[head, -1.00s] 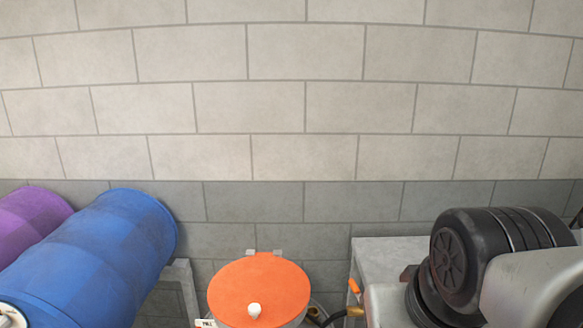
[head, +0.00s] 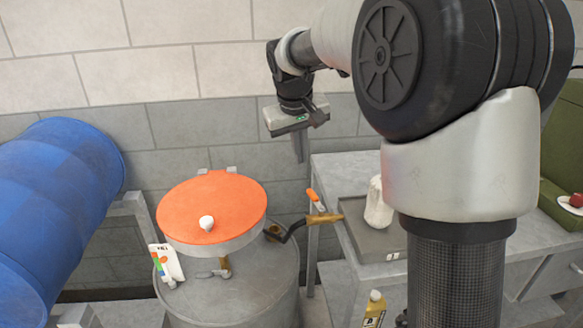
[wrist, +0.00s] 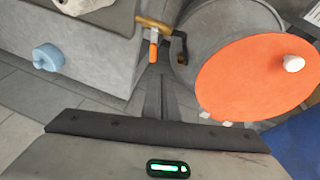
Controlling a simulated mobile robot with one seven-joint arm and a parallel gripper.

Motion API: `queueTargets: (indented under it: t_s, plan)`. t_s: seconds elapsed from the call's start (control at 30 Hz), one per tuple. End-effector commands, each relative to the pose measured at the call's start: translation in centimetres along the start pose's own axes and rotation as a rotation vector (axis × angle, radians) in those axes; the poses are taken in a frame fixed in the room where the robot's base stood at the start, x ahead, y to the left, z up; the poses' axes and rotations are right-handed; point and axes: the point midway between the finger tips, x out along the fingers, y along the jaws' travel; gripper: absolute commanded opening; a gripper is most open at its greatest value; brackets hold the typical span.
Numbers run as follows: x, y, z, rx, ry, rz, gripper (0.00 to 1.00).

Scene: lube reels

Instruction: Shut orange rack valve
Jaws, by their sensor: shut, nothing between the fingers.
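A small orange lever (head: 314,197) sits by a brass nozzle (head: 325,218) on a dark hose; both also show in the wrist view, the lever (wrist: 153,52) and nozzle (wrist: 150,24). My gripper (head: 298,158) points down, empty, above and behind the nozzle, touching nothing visible. Its fingers (wrist: 160,82) are together in the wrist view.
A grey drum (head: 250,290) with a raised orange lid (head: 210,200) stands mid-floor. A grey bench (head: 340,165) at right bears a tray (head: 375,243) and white bottle (head: 378,210). A yellow bottle (head: 375,308) is below. The wall (head: 190,50) is behind.

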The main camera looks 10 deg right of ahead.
Motion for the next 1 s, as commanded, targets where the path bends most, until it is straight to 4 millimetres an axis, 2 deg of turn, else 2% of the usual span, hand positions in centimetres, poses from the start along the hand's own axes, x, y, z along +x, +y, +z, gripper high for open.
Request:
queueTargets:
  t_s: [0.27,0.6,0.7,0.83,1.0]
  plan:
    - [3.1,-0.1,-0.2,-0.002,-0.006,0.000,0.00]
    - [10.4,-0.1,-0.2,-0.002,-0.006,0.000,0.00]
    - [11.9,0.5,0.1,0.000,-0.005,0.000,0.00]
    - [13.2,1.1,0.5,0.000,-0.004,-0.001,0.00]
    - [14.0,1.4,0.7,-0.002,-0.002,-0.001,0.00]
